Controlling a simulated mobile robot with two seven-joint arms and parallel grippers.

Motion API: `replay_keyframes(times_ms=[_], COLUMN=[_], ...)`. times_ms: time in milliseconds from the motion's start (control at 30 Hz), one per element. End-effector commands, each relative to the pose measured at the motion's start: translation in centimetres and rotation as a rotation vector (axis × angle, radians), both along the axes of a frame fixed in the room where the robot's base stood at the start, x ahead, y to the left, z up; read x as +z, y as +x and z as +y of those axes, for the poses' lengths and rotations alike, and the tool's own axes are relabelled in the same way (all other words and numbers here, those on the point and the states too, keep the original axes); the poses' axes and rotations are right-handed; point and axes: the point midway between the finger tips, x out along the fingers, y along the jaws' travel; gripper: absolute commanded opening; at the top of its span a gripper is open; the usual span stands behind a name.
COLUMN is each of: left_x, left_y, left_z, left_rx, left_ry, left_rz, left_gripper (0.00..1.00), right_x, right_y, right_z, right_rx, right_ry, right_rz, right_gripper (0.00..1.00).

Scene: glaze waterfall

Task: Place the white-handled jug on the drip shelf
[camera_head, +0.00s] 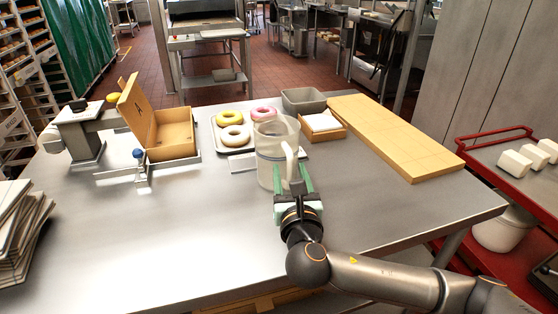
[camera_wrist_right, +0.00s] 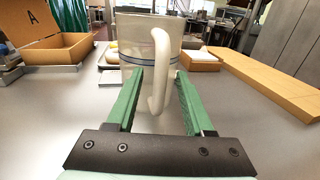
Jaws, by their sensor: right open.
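The jug (camera_head: 270,160) is a clear, cloudy cylinder that stands upright on the steel table. Its white handle (camera_head: 291,165) faces my right arm. My right gripper (camera_head: 294,180) is open, with its green fingers pointing at the jug. In the right wrist view the handle (camera_wrist_right: 160,70) hangs between the two fingers, with visible gaps on both sides. The jug body (camera_wrist_right: 143,50) is just beyond the fingertips. I cannot tell for sure which thing is the drip shelf. My left gripper is not in view.
A tray (camera_head: 215,143) with several glazed rings stands behind the jug. A cardboard box (camera_head: 172,140) stands left, a grey bin (camera_head: 303,101) behind, a tan board (camera_head: 390,135) right. Stacked pale sheets (camera_head: 20,235) lie at far left. The table's front left is clear.

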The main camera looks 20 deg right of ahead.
Motion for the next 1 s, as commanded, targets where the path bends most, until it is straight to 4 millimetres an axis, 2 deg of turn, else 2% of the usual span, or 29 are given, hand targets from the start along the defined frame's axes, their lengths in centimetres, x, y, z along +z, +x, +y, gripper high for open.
replay_keyframes(times_ms=[67, 533, 1000], left_x=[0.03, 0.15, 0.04], left_y=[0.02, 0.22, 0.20], left_z=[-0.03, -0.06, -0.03], left_rx=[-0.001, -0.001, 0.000], left_ry=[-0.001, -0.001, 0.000], left_rz=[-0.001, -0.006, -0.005], left_gripper=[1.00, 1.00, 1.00], right_x=[0.02, 0.01, 0.00], right_y=[-0.03, -0.06, -0.06], right_z=[0.02, 0.04, 0.04], right_rx=[0.000, 0.001, 0.001], right_ry=[0.000, 0.000, 0.000], right_rz=[0.000, 0.000, 0.000], right_gripper=[0.52, 0.01, 0.00])
